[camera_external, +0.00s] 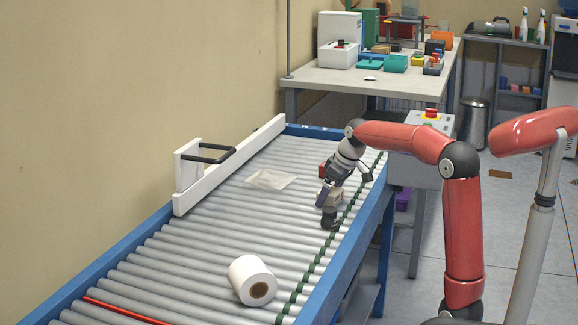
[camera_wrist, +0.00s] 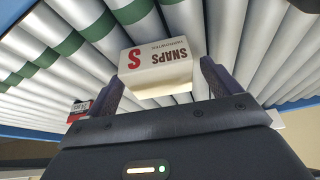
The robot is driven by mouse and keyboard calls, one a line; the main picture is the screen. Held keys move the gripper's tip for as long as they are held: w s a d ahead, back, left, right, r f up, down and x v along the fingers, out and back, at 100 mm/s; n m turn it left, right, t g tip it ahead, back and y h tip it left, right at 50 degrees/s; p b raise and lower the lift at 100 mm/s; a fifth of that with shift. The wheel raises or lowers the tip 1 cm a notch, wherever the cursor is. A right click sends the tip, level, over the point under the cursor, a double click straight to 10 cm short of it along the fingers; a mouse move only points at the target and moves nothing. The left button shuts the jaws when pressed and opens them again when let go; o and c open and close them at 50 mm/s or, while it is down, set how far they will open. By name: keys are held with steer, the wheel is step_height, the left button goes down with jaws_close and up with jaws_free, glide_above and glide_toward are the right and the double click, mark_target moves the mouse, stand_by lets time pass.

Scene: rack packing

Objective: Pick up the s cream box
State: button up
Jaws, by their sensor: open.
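The cream box (camera_wrist: 157,70) shows in the wrist view with a large red S and the word SNAPS on it. It sits on the conveyor rollers, with its near end between the two fingers of my gripper (camera_wrist: 162,88). The fingers are open, one on each side of the box; I cannot tell whether either touches it.
On the roller conveyor (camera_external: 205,232) are a white roll (camera_external: 252,280) at the front and a clear flat bag (camera_external: 271,179) left of my gripper. A red and white item (camera_wrist: 80,108) is beside the left finger. A white rail (camera_external: 235,160) lines the far side.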

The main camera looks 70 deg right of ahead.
steer(key=shift+c, duration=0.3)
steer(key=c, duration=1)
steer(key=shift+c, duration=0.2)
steer(key=shift+r, duration=0.15)
